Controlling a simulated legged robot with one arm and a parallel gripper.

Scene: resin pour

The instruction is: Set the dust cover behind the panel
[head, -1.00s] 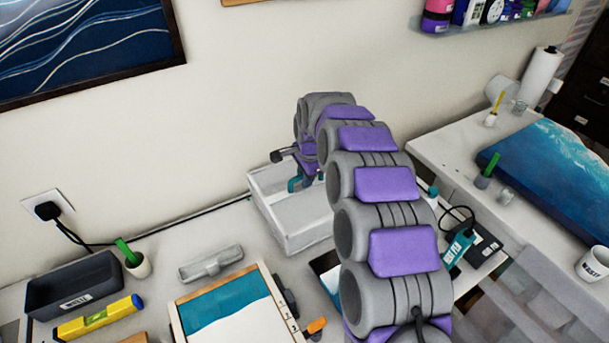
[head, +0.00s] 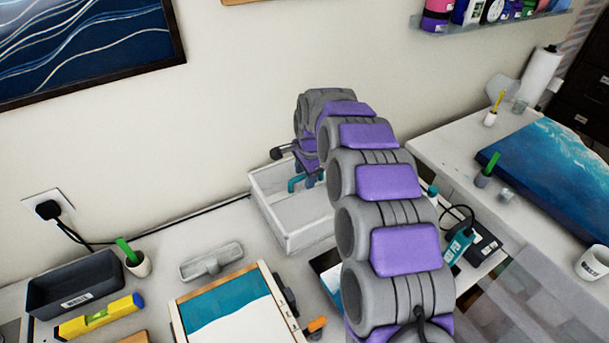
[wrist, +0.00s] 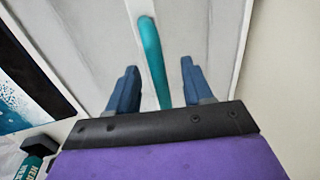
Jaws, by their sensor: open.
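The dust cover appears to be the pale box-like piece (head: 300,228) with a teal handle (head: 293,184). It stands by the wall, behind and to the right of the framed blue-and-white panel (head: 237,312). In the wrist view the teal handle (wrist: 151,50) runs between the two blue fingers of my gripper (wrist: 157,85), with a gap on each side. My gripper is open. In the head view my gripper (head: 308,180) is over the cover, partly hidden by my own arm, which also hides the cover's right side.
A dark bin (head: 75,285), a yellow level (head: 100,316) and a small pot (head: 138,265) stand at left. A teal heat tool (head: 458,247) is right of my arm. The wall (head: 230,130) closes off the back.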

